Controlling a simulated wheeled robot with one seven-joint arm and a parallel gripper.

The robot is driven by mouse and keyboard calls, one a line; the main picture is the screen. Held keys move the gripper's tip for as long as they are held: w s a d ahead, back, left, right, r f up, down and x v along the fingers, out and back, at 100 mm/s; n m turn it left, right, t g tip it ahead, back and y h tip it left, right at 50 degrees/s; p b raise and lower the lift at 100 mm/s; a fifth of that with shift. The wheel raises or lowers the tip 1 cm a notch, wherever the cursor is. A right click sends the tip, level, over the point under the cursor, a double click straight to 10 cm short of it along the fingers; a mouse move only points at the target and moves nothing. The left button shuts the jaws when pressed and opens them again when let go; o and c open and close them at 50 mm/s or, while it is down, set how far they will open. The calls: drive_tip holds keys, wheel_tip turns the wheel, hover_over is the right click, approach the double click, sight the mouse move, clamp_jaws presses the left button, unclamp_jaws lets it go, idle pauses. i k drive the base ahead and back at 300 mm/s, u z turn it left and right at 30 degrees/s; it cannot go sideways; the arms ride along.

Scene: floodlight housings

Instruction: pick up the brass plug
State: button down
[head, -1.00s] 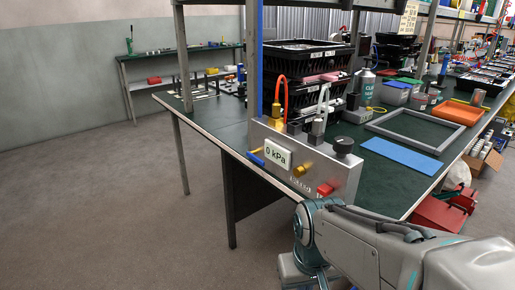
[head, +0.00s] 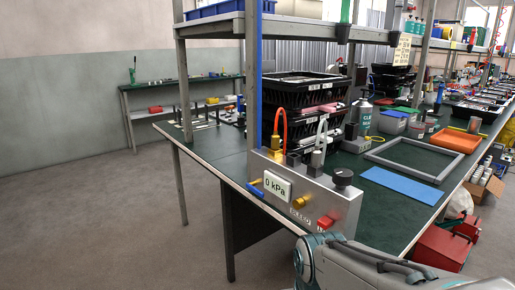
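A small brass-coloured piece (head: 302,202) sticks out of the front of a metal test box (head: 325,207) at the near corner of the green bench; it may be the brass plug. A second brass fitting (head: 276,146) stands on top of the box at the foot of an orange tube. I cannot tell for sure which is the plug. My arm shows at the bottom right, below the box. My gripper is not in view.
The box has a "0 kPa" display (head: 277,187), a red part (head: 326,221) and a black knob (head: 342,178). Black crates (head: 297,95) stand behind it. A blue mat (head: 399,186) and grey frame (head: 416,158) lie to the right. Floor at left is clear.

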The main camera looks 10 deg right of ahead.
sight(275, 137)
drive_tip(key=k, duration=1.05)
drive_tip(key=u, duration=1.1)
drive_tip(key=i, duration=1.55)
drive_tip(key=z, duration=0.75)
drive_tip(key=i, duration=0.8)
drive_tip(key=z, duration=1.05)
drive_tip(key=i, duration=0.2)
drive_tip(key=z, duration=0.15)
